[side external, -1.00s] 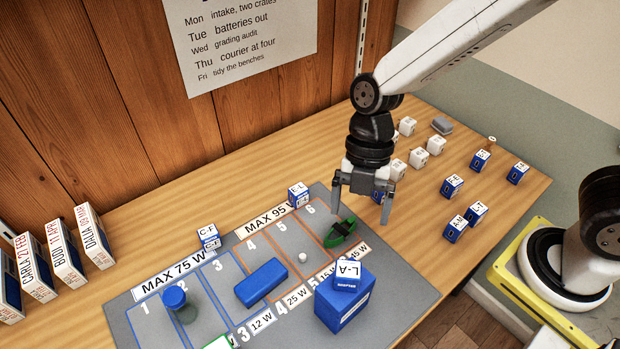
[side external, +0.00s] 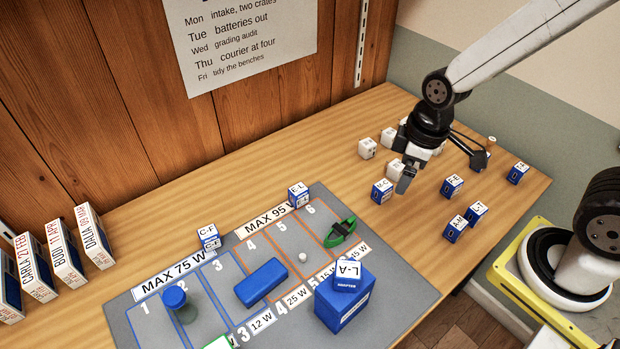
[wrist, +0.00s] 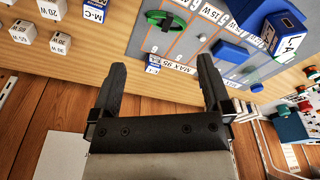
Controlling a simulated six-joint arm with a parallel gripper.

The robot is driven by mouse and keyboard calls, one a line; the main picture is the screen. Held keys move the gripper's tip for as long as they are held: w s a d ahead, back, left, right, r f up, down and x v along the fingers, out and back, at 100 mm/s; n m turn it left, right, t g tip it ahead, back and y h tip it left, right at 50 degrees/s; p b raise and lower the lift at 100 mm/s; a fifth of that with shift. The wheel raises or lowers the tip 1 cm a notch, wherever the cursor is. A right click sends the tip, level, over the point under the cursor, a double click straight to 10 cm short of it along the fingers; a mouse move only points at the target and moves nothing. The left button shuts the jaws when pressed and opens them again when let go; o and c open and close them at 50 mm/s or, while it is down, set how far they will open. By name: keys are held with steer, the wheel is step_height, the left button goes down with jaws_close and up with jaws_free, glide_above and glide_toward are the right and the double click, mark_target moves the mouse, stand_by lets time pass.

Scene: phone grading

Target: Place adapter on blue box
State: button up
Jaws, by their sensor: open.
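My gripper (side external: 445,172) is open and empty above the right part of the bench, among small labelled cube adapters; its open fingers also show in the wrist view (wrist: 161,72). A blue-and-white adapter marked M-C (side external: 382,190) stands just left of the nearer finger; it also shows in the wrist view (wrist: 93,12). Several similar blue-and-white adapters (side external: 453,186) stand to the right. A white-topped adapter marked L-A (side external: 348,272) sits on a large blue box (side external: 343,307) at the mat's front right. A flatter blue box (side external: 261,283) lies mid-mat.
A grey numbered mat (side external: 400,290) holds a green object (side external: 341,232), a small white ball (side external: 303,257) and a blue cylinder (side external: 174,298). White cubes (side external: 368,148) stand behind my gripper, partly hidden. Upright boxes (side external: 94,237) line the left.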

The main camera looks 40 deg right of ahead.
steer(key=d+m, duration=0.1)
steer(key=m, duration=0.1)
steer(key=d+m, duration=0.1)
steer(key=m, duration=0.1)
steer(key=d+m+t, duration=0.1)
steer(key=d+m, duration=0.1)
steer(key=shift+s+h, duration=0.2)
steer(key=shift+h, duration=0.2)
